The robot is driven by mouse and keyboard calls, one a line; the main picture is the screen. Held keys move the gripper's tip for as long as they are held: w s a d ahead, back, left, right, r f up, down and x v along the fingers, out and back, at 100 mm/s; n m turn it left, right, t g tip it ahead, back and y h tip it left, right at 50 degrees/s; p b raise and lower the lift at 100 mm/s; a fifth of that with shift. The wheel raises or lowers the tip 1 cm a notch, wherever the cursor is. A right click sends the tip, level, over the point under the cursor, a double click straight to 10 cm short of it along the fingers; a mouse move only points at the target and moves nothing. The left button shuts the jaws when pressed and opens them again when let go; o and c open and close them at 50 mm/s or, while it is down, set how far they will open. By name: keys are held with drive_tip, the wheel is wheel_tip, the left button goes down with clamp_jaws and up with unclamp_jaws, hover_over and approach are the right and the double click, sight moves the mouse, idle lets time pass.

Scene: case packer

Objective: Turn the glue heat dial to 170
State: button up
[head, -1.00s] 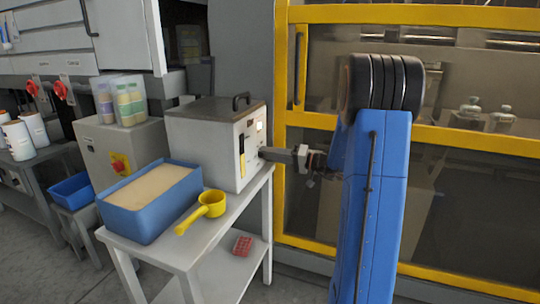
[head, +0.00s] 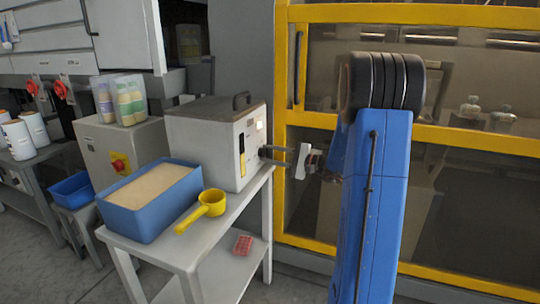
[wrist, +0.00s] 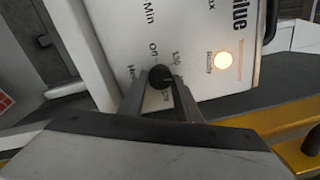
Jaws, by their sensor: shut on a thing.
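The glue unit (head: 215,140) is a pale grey box with a dark lid and handle, on a small table. In the wrist view its white panel (wrist: 190,30) carries "Glue", "Min", "Off" and a lit "Ready" lamp (wrist: 222,60). The heat dial is a small black round knob (wrist: 160,76) on that panel. My gripper (wrist: 160,88) is shut on the dial, one finger on each side. Which mark the dial points at cannot be told; some numbers are partly covered.
A blue tub (head: 148,215) of pale granules and a yellow scoop (head: 205,210) stand on the table (head: 190,250) before the unit. A yellow-framed guard (head: 430,135) stands close behind my arm. A red block (head: 243,244) lies on the lower shelf.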

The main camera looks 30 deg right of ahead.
drive_tip(key=m, duration=0.5)
drive_tip(key=shift+f, duration=0.1)
drive_tip(key=m, duration=0.3)
drive_tip(key=shift+m, duration=0.4)
drive_tip(key=m, duration=0.3)
drive_tip(key=shift+s+m+h, duration=0.1)
drive_tip(key=shift+m+h, duration=0.2)
drive_tip(key=shift+h, duration=0.1)
drive_tip(key=shift+a+m, duration=0.1)
drive_tip(key=shift+m, duration=1.8)
drive_tip(key=o, duration=1.1)
drive_tip(key=shift+c, duration=0.2)
